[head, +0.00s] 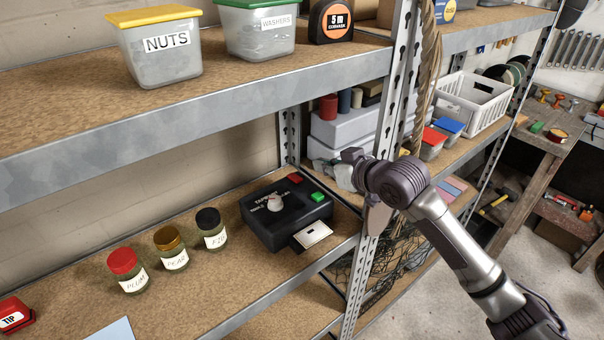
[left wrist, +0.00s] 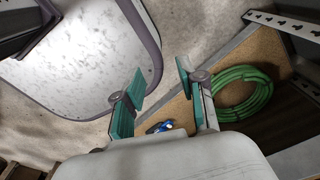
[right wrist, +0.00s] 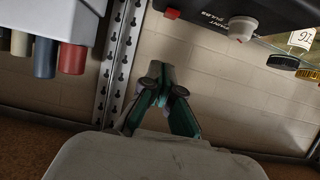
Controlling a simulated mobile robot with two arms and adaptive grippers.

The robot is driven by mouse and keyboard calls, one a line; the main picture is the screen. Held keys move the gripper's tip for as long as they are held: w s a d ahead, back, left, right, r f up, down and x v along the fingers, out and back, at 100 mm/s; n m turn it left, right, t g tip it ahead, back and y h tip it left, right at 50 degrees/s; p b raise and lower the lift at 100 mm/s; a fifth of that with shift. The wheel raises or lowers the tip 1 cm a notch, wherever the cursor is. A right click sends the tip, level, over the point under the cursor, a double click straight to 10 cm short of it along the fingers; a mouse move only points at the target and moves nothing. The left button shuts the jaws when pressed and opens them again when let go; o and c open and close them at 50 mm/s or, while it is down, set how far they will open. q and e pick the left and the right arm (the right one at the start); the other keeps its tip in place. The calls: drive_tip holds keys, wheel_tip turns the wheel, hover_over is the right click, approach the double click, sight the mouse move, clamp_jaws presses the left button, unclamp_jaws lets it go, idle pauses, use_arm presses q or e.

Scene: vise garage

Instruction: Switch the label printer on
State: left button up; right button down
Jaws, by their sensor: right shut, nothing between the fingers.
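The label printer (head: 287,215) is a black box on the middle shelf in the head view. It has a red button (head: 295,178), a green button (head: 318,197), a white knob (head: 274,202) and a white label at its front. In the right wrist view the printer (right wrist: 205,12) appears upside down at the top, with its red button (right wrist: 172,13) and knob (right wrist: 243,28); the green button is not seen there. My right gripper (right wrist: 160,75) is shut and empty, apart from the printer; in the head view it is by the shelf post. My left gripper (left wrist: 160,78) is open and empty.
The metal shelf post (head: 388,130) stands right of the printer, close to my right arm. A green hose (left wrist: 243,93) lies below my left gripper.

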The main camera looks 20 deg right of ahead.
drive_tip(key=p, duration=0.2)
hover_over(302, 185)
wheel_tip(302, 185, down, 3)
drive_tip(key=shift+w+r, duration=0.1)
drive_tip(key=shift+w, duration=0.05)
wheel_tip(302, 185, down, 3)
drive_tip(key=shift+r, duration=0.1)
drive_tip(key=shift+s+d+f+p, duration=0.1)
drive_tip(key=shift+s+f+p, duration=0.15)
drive_tip(key=shift+f+p, duration=0.25)
use_arm(q)
drive_tip(key=r, duration=0.1)
drive_tip(key=w+r, duration=0.1)
drive_tip(key=r, duration=0.1)
drive_tip(key=shift+w, duration=0.1)
use_arm(e)
drive_tip(key=shift+f, duration=0.3)
